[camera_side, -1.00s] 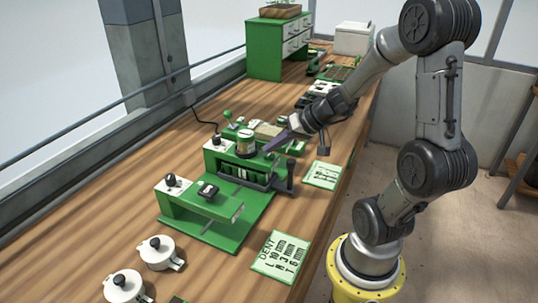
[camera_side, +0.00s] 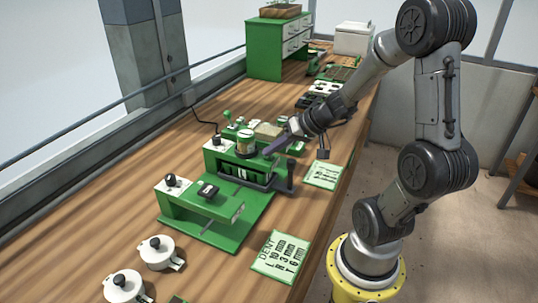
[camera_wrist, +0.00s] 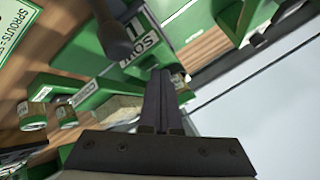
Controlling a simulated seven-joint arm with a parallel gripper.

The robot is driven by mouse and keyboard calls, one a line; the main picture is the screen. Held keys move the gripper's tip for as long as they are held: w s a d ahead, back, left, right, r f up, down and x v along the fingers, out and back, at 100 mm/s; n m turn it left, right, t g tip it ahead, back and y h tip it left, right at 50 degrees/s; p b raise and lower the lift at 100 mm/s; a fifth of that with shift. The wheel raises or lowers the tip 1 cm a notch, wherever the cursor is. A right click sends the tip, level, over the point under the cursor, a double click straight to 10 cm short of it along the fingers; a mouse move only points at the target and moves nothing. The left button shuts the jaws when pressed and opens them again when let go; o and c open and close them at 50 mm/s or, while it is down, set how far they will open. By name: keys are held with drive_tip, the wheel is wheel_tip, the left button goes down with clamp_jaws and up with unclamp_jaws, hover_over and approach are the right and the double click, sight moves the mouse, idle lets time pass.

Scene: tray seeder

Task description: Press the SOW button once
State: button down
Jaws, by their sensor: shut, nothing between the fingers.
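The green seeder (camera_side: 208,220) stands on the bench, with a round container (camera_side: 246,145) on its raised rear part. In the wrist view, a white SOW label (camera_wrist: 140,46) on a green surface lies just beyond my fingertips. I cannot make out the SOW button clearly; the fingers may hide it. My gripper (camera_side: 268,151) is shut and empty, angled down over the rear right part of the seeder. Its two fingers lie together in the wrist view (camera_wrist: 160,76), close to the label. I cannot tell whether they touch anything.
A dark-knobbed lever (camera_side: 290,172) stands at the seeder's right side. A dark post (camera_wrist: 112,32) is beside the label in the wrist view. Printed cards (camera_side: 280,256) lie on the bench, and lidded white pots (camera_side: 160,253) are at front left. A green cabinet (camera_side: 268,50) stands behind.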

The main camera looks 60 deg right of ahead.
sight(273, 160)
drive_tip(key=shift+r, duration=0.85)
wheel_tip(273, 160, up, 5)
drive_tip(key=shift+r, duration=0.1)
idle(0.5)
idle(0.5)
